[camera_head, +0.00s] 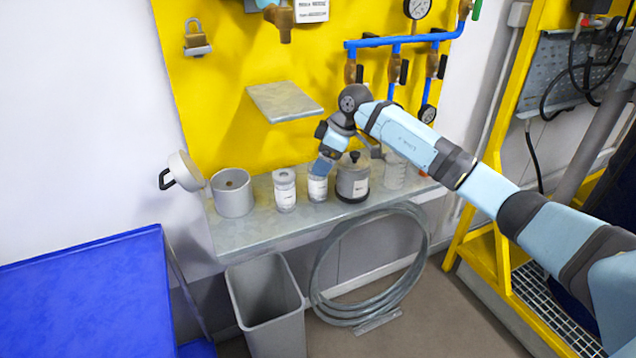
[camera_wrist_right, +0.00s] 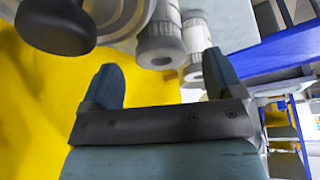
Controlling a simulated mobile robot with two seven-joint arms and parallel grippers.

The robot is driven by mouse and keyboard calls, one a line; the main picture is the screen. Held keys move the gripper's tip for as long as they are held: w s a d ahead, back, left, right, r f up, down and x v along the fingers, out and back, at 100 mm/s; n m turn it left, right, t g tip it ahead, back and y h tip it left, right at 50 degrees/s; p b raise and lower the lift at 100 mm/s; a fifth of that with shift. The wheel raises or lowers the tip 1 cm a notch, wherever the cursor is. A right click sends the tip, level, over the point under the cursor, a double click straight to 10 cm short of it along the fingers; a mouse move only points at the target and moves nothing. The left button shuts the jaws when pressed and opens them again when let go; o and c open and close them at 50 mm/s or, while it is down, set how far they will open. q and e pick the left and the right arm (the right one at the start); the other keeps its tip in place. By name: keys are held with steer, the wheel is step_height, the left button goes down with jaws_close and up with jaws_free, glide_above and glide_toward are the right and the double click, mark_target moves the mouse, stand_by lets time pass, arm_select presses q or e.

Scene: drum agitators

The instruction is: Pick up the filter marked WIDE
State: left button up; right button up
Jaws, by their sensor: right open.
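Two white cylindrical filters with grey end caps stand upright on the metal shelf (camera_head: 240,236), a left filter (camera_head: 285,190) and a right filter (camera_head: 318,190). Their labels are too small to read, so I cannot tell which is marked WIDE. My right gripper (camera_head: 321,166) is at the top of the right filter and hides part of it. In the right wrist view my right gripper (camera_wrist_right: 160,60) is open, with the near filter (camera_wrist_right: 160,42) showing between and beyond its fingers. I cannot tell whether they touch. My left gripper is not in view.
A dark lidded canister (camera_head: 352,182) stands close to the right of the right filter. A grey pot (camera_head: 232,195) stands at the shelf's left. A small metal shelf (camera_head: 284,101) juts from the yellow panel above. A bin (camera_head: 266,305) and hose coil (camera_head: 316,270) are below.

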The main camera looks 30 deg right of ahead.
mark_target(318, 182)
steer(key=x, duration=0.3)
steer(key=shift+w+a+f, duration=0.1)
steer(key=shift+a+f, duration=0.05)
steer(key=c, duration=1)
